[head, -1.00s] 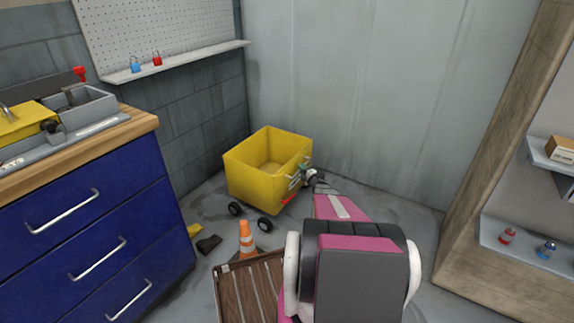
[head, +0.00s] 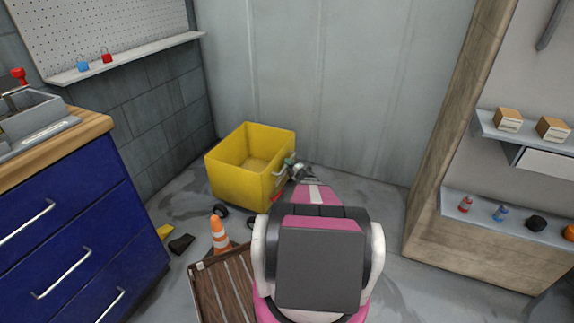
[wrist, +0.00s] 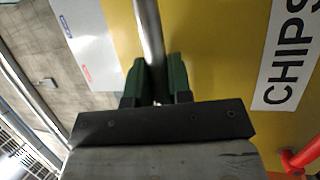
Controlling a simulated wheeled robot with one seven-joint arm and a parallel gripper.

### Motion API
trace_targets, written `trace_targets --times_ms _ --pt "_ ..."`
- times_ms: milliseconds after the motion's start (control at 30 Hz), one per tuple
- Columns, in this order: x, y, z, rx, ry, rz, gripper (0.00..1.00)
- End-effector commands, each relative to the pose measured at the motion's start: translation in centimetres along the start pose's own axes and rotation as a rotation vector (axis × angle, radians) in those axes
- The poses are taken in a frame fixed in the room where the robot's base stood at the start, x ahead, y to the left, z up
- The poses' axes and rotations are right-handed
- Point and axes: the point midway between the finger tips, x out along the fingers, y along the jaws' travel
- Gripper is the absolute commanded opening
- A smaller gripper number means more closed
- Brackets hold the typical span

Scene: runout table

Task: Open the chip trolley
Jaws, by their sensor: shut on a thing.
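The chip trolley (head: 225,180) is a yellow open-topped bin on small black wheels, on the floor by the back wall. Its inside looks empty in the head view. In the wrist view its yellow face (wrist: 215,50) carries a white label (wrist: 288,55) reading CHIPS. My gripper (head: 292,165) is at the trolley's right side. In the wrist view my green fingertips (wrist: 157,80) are shut around a grey metal bar handle (wrist: 149,25) in front of the yellow face. A red part (wrist: 300,160) shows at the lower right. My arm hides part of the trolley.
A blue drawer cabinet (head: 75,225) stands left, a wooden shelf unit (head: 440,215) right. Floor between trolley and shelf is clear.

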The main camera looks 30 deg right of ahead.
Motion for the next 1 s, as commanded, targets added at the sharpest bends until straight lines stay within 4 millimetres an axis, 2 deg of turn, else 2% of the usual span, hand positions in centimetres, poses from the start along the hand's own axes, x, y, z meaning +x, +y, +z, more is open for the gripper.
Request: trace_targets --times_ms 33,67,100,367,533,1000 --pt "0.0 -0.1 0.0 -0.001 0.002 -0.001 0.0" --pt "0.0 -0.1 0.0 -0.001 0.002 -0.001 0.29" --pt "0.0 -0.1 0.0 -0.001 0.002 -0.001 0.42" --pt "0.0 0.0 0.0 0.0 0.001 -0.001 0.43" --pt "-1.0 0.0 0.0 0.0 -0.001 -0.001 0.43" --pt "-9.1 0.0 -0.1 0.0 -0.001 -0.002 0.43"
